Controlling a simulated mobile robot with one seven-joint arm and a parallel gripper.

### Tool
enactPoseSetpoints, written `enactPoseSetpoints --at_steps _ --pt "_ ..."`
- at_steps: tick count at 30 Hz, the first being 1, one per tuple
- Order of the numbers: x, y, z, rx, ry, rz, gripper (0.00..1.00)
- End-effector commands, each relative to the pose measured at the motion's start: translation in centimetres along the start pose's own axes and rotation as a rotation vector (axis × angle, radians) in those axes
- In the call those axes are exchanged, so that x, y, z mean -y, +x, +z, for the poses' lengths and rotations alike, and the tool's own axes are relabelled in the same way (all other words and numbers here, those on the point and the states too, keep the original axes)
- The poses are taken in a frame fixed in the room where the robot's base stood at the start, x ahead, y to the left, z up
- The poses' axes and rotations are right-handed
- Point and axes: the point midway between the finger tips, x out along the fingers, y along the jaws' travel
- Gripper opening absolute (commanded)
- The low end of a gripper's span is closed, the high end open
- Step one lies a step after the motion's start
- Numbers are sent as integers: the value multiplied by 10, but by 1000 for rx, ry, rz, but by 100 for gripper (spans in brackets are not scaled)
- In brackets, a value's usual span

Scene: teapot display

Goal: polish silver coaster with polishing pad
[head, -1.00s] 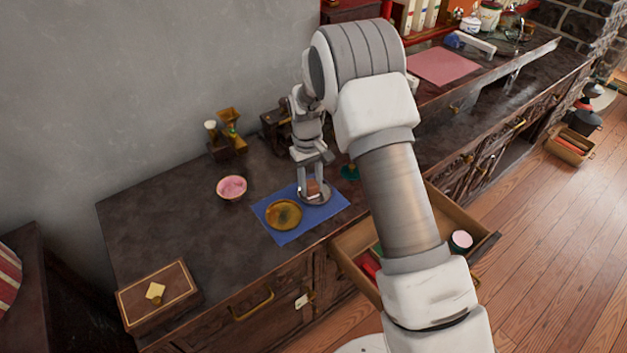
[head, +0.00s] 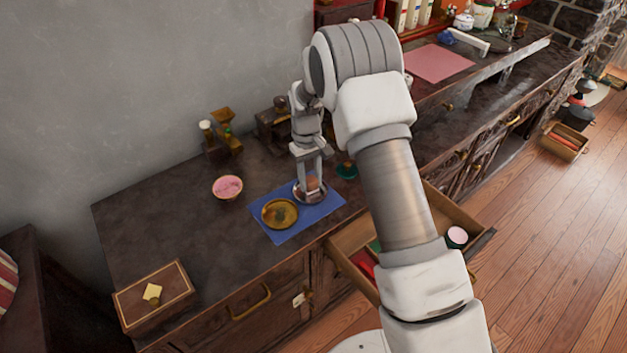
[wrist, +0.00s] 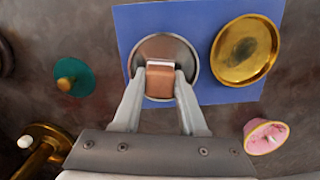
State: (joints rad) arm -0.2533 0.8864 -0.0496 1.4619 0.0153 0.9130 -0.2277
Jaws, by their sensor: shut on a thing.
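The silver coaster (wrist: 178,47) lies on the blue mat (wrist: 210,92), and in the head view it (head: 324,197) shows partly behind my fingers. My gripper (wrist: 160,75) is shut on a small brown-pink block, which looks like the polishing pad (wrist: 160,83). The pad is over the coaster's near part and seems to touch it; exact contact is hard to tell. A gold coaster-like dish (wrist: 245,50) with a dark smudge lies beside the silver coaster on the mat. It also shows in the head view (head: 280,213).
A pink-filled bowl (head: 227,187) stands left of the mat. A green thing with a gold knob (wrist: 74,77) is on the other side. A lidded box (head: 154,295) stands at the counter's front left. An open drawer (head: 345,264) juts out below the counter.

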Motion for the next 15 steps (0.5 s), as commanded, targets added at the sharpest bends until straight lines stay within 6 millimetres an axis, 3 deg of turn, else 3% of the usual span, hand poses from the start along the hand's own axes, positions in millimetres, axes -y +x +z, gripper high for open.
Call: enactPoseSetpoints --at_steps 5,15 --pt "7 0 -4 0 0 0 0" --pt "16 4 9 0 0 0 0"
